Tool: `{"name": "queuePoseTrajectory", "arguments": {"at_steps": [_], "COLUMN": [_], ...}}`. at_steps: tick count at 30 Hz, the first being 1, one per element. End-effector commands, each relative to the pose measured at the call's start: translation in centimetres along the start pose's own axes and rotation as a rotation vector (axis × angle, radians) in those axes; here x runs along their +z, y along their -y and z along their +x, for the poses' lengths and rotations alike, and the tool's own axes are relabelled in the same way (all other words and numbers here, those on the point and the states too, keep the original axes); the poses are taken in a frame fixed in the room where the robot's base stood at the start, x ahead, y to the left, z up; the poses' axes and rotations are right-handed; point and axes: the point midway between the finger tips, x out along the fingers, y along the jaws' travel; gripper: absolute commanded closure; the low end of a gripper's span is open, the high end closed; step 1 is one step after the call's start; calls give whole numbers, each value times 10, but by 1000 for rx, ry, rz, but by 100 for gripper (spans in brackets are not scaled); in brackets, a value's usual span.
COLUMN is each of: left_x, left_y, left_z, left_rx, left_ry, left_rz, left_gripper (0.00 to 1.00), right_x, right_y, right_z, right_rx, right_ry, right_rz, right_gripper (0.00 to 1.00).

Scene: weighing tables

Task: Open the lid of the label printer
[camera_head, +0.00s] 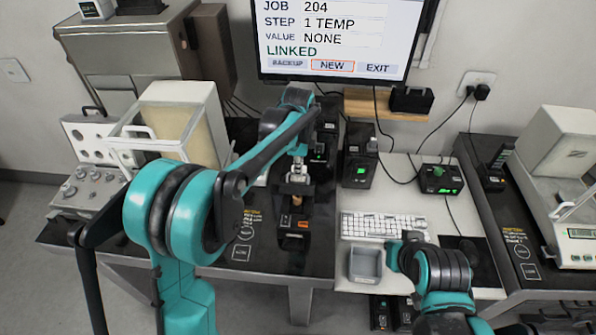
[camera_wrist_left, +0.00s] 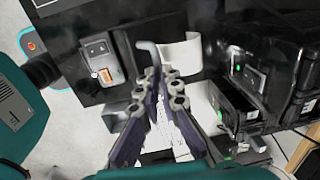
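The label printer seems to be the black device (camera_head: 293,241) with a small orange mark, on the dark table below my left arm in the head view. My left gripper (camera_head: 297,178) is over its far part and hides some of it. In the left wrist view, a black housing (camera_wrist_left: 120,58) shows an orange-lit switch, a grey bent lever and a white curved piece like label paper (camera_wrist_left: 183,55). My left gripper (camera_wrist_left: 162,88) points there, its fingers slightly apart with nothing between the tips. I cannot tell how far the lid is raised.
A screen (camera_head: 333,40) hangs behind. A white keyboard (camera_head: 383,226) and a grey tray (camera_head: 366,264) are right of the printer, near my right arm. Black devices (camera_head: 358,168) stand behind the keyboard. A white balance (camera_head: 180,125) is at left, another (camera_head: 558,160) at right.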

Motion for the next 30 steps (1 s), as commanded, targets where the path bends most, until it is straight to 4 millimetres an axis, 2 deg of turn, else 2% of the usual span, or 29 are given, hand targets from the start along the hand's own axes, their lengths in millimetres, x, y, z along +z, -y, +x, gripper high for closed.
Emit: {"name": "queuePoseTrajectory", "arguments": {"at_steps": [14, 17, 18, 30], "left_x": [0, 0, 0, 0], "left_y": [5, 5, 5, 4], "left_z": [6, 6, 6, -1], "left_rx": [-8, -8, -7, -4], "left_ry": [-2, -1, -1, -1], "left_rz": [0, 0, 0, 0], "left_gripper": [100, 75, 71, 71], "right_x": [0, 0, 0, 0], "right_y": [0, 0, 0, 0], "right_z": [0, 0, 0, 0], "right_rx": [0, 0, 0, 0], "right_ry": [0, 0, 0, 0], "right_rz": [0, 0, 0, 0], "right_gripper": [100, 100, 100, 100]}}
